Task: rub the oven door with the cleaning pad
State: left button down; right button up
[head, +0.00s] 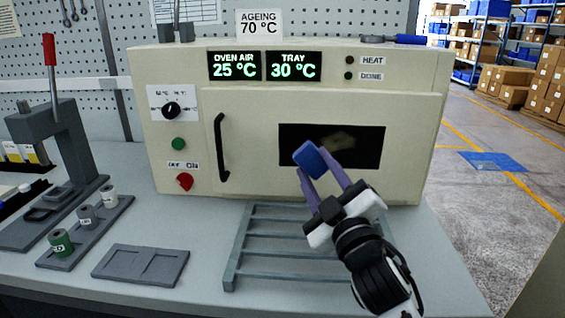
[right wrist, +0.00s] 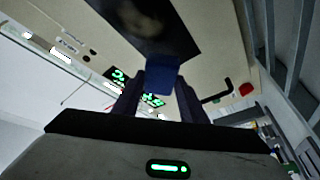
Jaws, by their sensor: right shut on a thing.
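The oven door (head: 255,135) is the cream front panel of the oven, shut, with a black handle (head: 221,147) at its left and a dark window (head: 365,145). A pale brownish smudge (head: 337,141) shows on the window. My right gripper (head: 322,168) is shut on a blue cleaning pad (head: 309,158), held in front of the window's lower left part. In the right wrist view the pad (right wrist: 162,80) sits between the fingertips, beside the dark window (right wrist: 150,25). I cannot tell whether the pad touches the door. My left gripper is not in view.
A grey slatted rack (head: 285,243) lies on the bench before the oven. At the left are a lever press (head: 62,140), a holder with several spools (head: 85,225) and a grey tray (head: 140,264). A blue-handled tool (head: 395,39) lies on the oven top.

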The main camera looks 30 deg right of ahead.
jog(key=shift+s+d+f+m+h, duration=0.3)
jog(key=shift+s+d+f+h, duration=0.25)
jog(key=shift+d+f+h, duration=0.25)
jog(key=shift+w+d+r, duration=0.1)
jog(key=shift+d, duration=0.05)
jog(key=shift+w+d, duration=0.5)
jog(key=shift+w, duration=0.3)
jog(key=shift+w+d, duration=0.45)
jog(key=shift+w, duration=0.4)
jog(key=shift+w+d, duration=0.5)
jog(key=shift+w, duration=0.3)
jog(key=shift+w+d, duration=0.5)
jog(key=shift+w, duration=0.25)
